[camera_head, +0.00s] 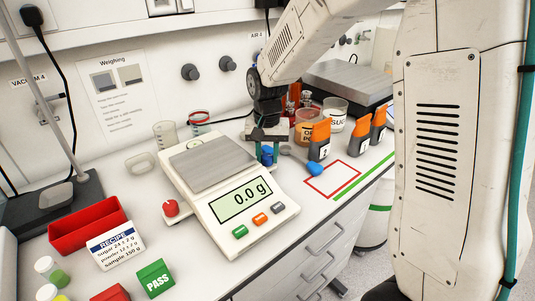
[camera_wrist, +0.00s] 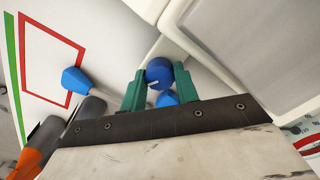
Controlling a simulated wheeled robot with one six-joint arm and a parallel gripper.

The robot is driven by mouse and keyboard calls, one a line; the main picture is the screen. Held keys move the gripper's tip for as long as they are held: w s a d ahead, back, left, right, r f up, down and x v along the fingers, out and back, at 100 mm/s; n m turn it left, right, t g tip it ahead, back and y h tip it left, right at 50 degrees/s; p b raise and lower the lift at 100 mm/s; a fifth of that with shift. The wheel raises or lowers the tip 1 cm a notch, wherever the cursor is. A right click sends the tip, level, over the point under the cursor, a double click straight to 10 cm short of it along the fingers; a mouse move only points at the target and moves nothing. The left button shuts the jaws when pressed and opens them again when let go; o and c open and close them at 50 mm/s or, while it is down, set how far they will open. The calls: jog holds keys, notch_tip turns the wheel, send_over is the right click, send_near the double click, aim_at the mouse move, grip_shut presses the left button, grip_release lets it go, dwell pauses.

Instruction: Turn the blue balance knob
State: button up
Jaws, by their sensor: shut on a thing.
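The balance (camera_head: 215,180) stands on the bench with its display reading 0.0 g. The blue balance knob (camera_head: 267,154) is at its right side, partly hidden by my gripper. In the wrist view the blue knob (camera_wrist: 159,72) has a white mark on its face and sits between my two green fingers. My gripper (camera_wrist: 160,78) is shut on the knob. In the head view my gripper (camera_head: 267,140) reaches down to it from above. A red knob (camera_head: 170,208) is on the balance's left side.
A red-outlined rectangle (camera_head: 333,180) lies right of the balance, with a blue-ended tool (camera_head: 315,169) at its edge. Orange-topped dark containers (camera_head: 320,139) and beakers (camera_head: 335,114) stand behind it. A red tray (camera_head: 88,224) and recipe card (camera_head: 115,246) are at the left.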

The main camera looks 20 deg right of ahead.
aim_at(267, 155)
jog(key=o, duration=0.7)
notch_tip(267, 155, up, 8)
dwell(0.5)
